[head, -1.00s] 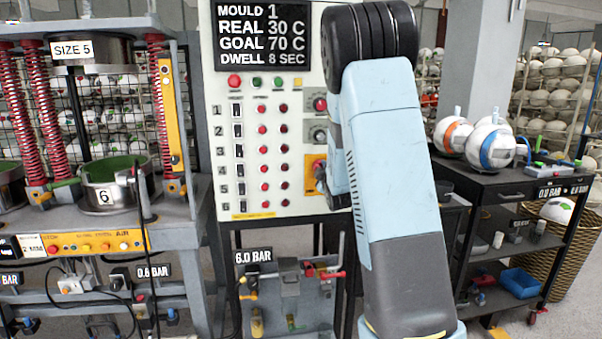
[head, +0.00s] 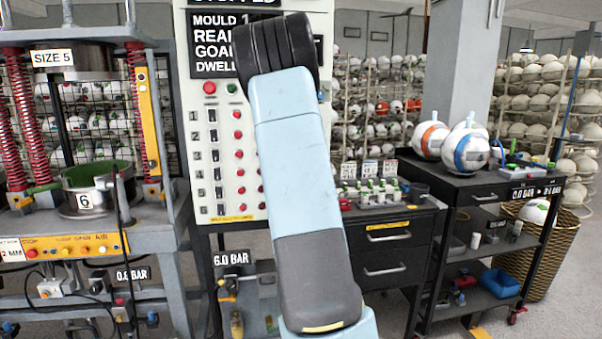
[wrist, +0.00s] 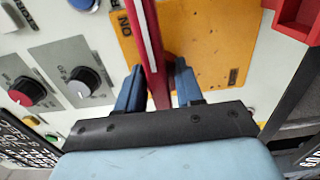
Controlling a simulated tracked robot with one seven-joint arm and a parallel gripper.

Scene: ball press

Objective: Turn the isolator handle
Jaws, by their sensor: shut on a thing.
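The isolator handle (wrist: 148,45) is a long red lever with a white stripe in the wrist view. It stands in front of a yellow plate (wrist: 210,40) with dark lettering, part of which reads ON. My gripper (wrist: 157,70) has its two blue fingers on either side of the handle and is shut on it. In the head view, my arm covers the handle, the plate and my gripper. The white control panel (head: 187,190) shows to the left of my arm, with numbered switches and red lamps.
A red knob (wrist: 30,90) and a grey knob (wrist: 85,82) sit beside the yellow plate. The press (head: 85,185) stands left of the panel. A drawer cabinet (head: 390,250) and a dark cart (head: 475,190) with balls stand to the right.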

